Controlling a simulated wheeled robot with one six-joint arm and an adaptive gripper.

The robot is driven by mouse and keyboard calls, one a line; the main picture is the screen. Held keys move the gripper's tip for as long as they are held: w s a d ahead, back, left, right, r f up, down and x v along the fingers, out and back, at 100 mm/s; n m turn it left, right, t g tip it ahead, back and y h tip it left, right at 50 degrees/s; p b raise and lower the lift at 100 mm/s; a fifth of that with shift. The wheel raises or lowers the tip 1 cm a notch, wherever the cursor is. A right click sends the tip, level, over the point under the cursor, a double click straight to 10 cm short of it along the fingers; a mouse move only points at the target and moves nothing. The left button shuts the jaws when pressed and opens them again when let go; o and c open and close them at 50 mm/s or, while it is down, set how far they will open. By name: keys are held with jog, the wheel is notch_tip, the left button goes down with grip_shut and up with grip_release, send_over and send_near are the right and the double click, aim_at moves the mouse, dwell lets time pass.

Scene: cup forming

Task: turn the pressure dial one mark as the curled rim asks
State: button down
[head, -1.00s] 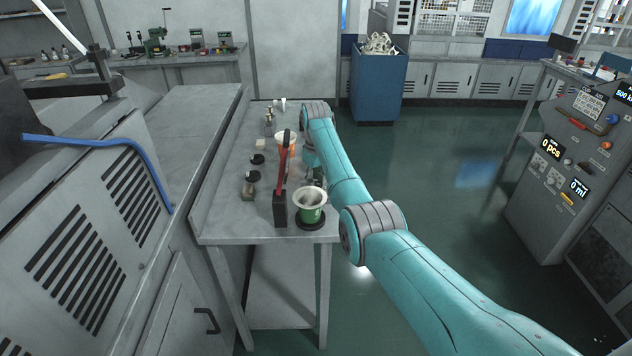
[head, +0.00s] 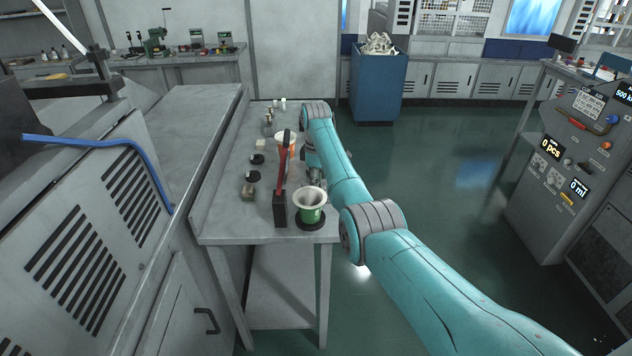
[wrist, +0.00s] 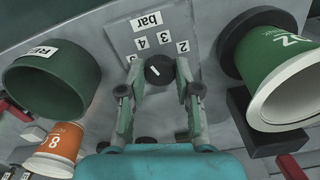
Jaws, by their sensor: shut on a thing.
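The pressure dial (wrist: 160,69) is a small dark round knob with a white pointer line, on a grey plate marked "bar" and numbered. The pointer slants toward the upper left; I cannot tell which mark it meets. My gripper (wrist: 158,80) is shut on the dial, a finger on each side. A green cup (head: 310,212) with a wide pale curled rim sits on a black round base at the bench's near end. It also shows in the wrist view (wrist: 268,62), tilted by the view.
In the wrist view a dark green cylinder (wrist: 50,88) with a white label and an orange cup (wrist: 57,146) stand left of my gripper. A red-handled lever (head: 283,170) on a black block rises beside the green cup. Several small parts lie along the bench (head: 225,215).

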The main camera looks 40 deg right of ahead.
dwell(0.3)
jog(key=c, duration=0.8)
grip_release()
notch_tip(320, 180, up, 12)
dwell(0.5)
